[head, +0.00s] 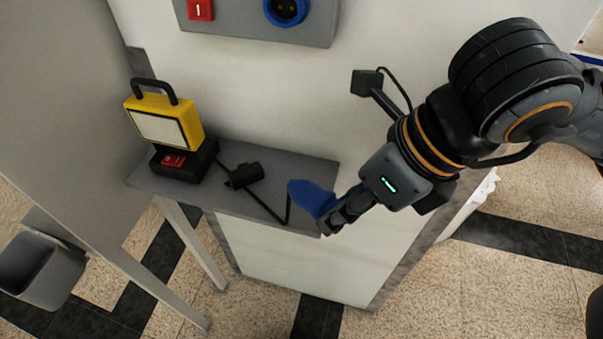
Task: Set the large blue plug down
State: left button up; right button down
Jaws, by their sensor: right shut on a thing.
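The large blue plug (308,196) is held by my right gripper (340,212), which is shut on it near the right end of a narrow grey shelf. The fingers hide part of the plug. A black cable (262,208) runs from near the plug to the left across the shelf. I cannot tell whether the plug touches the shelf. A blue round socket (287,9) is on a grey panel on the wall above. My left gripper is not in view.
The grey shelf (310,171) carries a yellow work lamp (165,125) on a black base with a red switch (173,160), and a black block (243,176). A red switch (201,9) is on the wall panel. A grey bin (42,270) stands at lower left.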

jog(key=w+f+p, duration=0.1)
jog(key=w+f, duration=0.1)
jog(key=w, duration=0.1)
jog(key=w+a+f+p, duration=0.1)
jog(key=w+f, duration=0.2)
jog(key=w, duration=0.1)
jog(key=w+a+f+p, duration=0.1)
jog(key=w+f, duration=0.1)
jog(key=w, duration=0.1)
jog(key=shift+w+a+f, duration=0.15)
jog(key=shift+w+f, duration=0.1)
jog(key=shift+w, duration=0.05)
jog(key=f, duration=0.2)
jog(key=w+f+p, duration=0.1)
jog(key=shift+a+f, duration=0.15)
jog(key=shift+f, duration=0.6)
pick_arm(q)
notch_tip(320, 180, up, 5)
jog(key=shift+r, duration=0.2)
pick_arm(e)
jog(key=shift+f+b, duration=0.2)
jog(key=shift+b, duration=0.1)
jog(key=c, duration=1)
grip_release()
jog(key=shift+r, duration=0.1)
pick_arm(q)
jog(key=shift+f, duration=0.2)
